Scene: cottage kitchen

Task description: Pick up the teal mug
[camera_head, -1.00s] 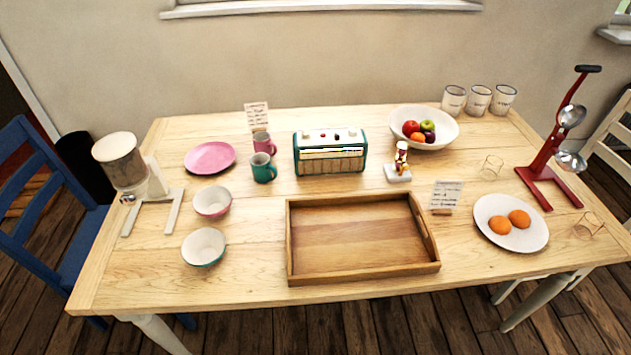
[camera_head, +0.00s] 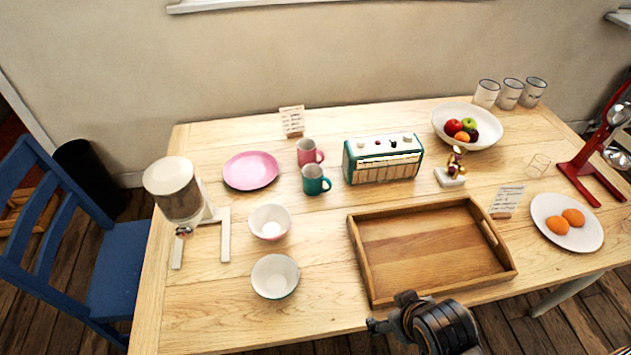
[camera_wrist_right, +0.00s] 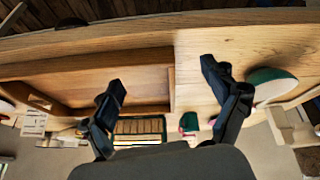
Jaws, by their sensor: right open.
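The teal mug (camera_head: 315,180) stands upright on the table in the head view, just in front of the pink mug (camera_head: 308,152) and left of the teal radio (camera_head: 384,160). Its handle points right. My right gripper (camera_head: 390,312) is at the tray's front edge, well apart from the mug on the near side. In the right wrist view the gripper (camera_wrist_right: 165,85) is open with nothing between its fingers. A small teal and pink patch beyond the fingers there looks like the mugs. My left gripper is not in view.
The wooden tray (camera_head: 364,265) lies between my right gripper and the radio. Two bowls (camera_head: 270,222) (camera_head: 275,277) stand in front-left of the mug. A pink plate (camera_head: 250,170) and a card on a stand (camera_head: 292,121) are behind it. Bare table lies between bowls and tray.

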